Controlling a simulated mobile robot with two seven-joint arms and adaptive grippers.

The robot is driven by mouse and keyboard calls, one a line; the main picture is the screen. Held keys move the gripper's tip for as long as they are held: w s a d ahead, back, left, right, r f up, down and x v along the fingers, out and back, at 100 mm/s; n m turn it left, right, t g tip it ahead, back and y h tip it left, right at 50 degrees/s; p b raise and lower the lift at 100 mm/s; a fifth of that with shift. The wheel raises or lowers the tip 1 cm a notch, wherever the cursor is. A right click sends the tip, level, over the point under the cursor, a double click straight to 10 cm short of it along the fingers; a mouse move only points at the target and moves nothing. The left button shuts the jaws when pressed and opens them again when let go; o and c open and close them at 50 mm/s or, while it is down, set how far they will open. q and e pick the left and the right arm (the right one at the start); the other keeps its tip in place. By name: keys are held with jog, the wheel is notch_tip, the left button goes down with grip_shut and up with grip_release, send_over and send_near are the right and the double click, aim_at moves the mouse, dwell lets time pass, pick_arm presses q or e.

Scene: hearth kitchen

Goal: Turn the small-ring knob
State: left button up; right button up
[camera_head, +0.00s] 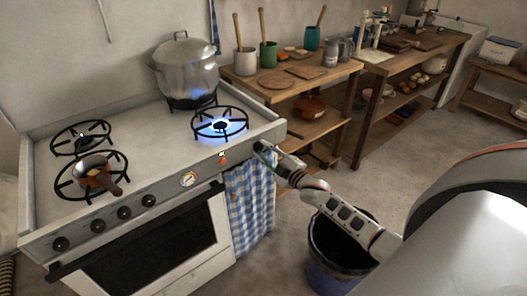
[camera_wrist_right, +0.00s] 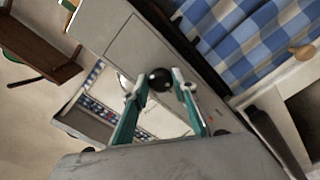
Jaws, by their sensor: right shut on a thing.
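The stove (camera_head: 150,130) stands at left in the head view. A round black knob (camera_wrist_right: 160,79) sits between the fingertips of my right gripper (camera_wrist_right: 158,90) in the wrist view, and the gripper is shut on it. In the head view my right gripper (camera_head: 264,150) is at the right end of the stove's front panel and hides that knob. The front right burner (camera_head: 221,125) burns with a blue flame. Several other black knobs, such as one at the panel's left end (camera_head: 60,243), show with a round gauge (camera_head: 188,179). My left gripper is out of view.
A large lidded pot (camera_head: 184,68) stands on the back right burner with a blue glow at its base. A small copper pan (camera_head: 96,180) is on the front left burner. A checked towel (camera_head: 250,205) hangs below my gripper. A dark bin (camera_head: 335,265) stands under my right arm.

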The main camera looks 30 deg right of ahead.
jog(key=shift+n, duration=1)
jog(key=o, duration=1.1)
jog(key=shift+s, duration=0.1)
jog(key=s, duration=1.2)
jog(key=shift+d, duration=0.45)
jog(key=shift+w, duration=0.1)
